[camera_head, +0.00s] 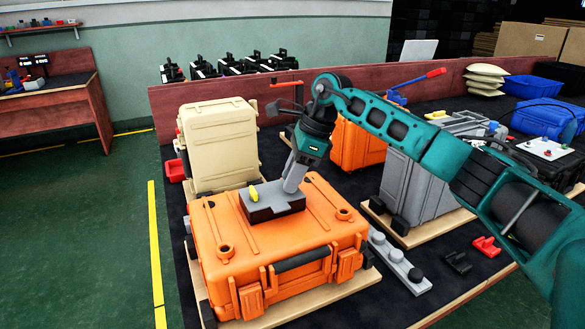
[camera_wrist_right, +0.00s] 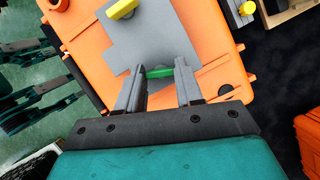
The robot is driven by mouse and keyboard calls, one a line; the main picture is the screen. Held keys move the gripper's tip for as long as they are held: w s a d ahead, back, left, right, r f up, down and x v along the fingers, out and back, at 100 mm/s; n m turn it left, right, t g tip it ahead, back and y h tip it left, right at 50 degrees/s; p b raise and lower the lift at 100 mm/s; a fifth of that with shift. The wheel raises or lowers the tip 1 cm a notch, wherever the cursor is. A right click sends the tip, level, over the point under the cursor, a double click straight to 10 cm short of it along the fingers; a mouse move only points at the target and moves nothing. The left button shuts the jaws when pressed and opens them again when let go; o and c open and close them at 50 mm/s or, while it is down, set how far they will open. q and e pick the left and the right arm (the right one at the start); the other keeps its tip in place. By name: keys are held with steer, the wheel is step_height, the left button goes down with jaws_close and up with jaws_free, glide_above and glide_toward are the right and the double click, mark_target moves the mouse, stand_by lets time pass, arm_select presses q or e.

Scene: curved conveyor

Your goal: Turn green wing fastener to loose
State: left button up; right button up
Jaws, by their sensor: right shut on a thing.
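The green wing fastener (camera_wrist_right: 159,72) sits between the two fingertips of my right gripper (camera_wrist_right: 160,74) in the right wrist view, at the edge of a grey plate (camera_wrist_right: 150,38). The gripper is shut on it. In the head view my right gripper (camera_head: 291,189) reaches down to the grey block (camera_head: 262,207) on top of the orange case (camera_head: 285,243) and hides the green fastener. A yellow wing fastener (camera_head: 253,193) stands on the same block, left of the gripper; it also shows in the wrist view (camera_wrist_right: 122,9). My left gripper is not in view.
A beige case (camera_head: 217,140) stands behind the orange one. A grey case (camera_head: 415,185) and another orange case (camera_head: 357,146) stand to the right and behind. A grey bar with round knobs (camera_head: 398,262) lies right of the front case.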

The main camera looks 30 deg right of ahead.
steer(key=shift+w+r+n+g, duration=0.15)
steer(key=shift+n+g, duration=0.25)
steer(key=shift+n, duration=0.7)
steer(key=shift+n+g+p, duration=0.3)
steer(key=shift+n+p, duration=0.1)
steer(key=shift+n, duration=0.4)
steer(key=o, duration=1.1)
steer(key=shift+c, duration=0.2)
steer(key=v, duration=1.2)
steer(key=shift+d+r+p, duration=0.25)
steer(key=shift+d+p, duration=0.1)
steer(key=shift+p, duration=0.05)
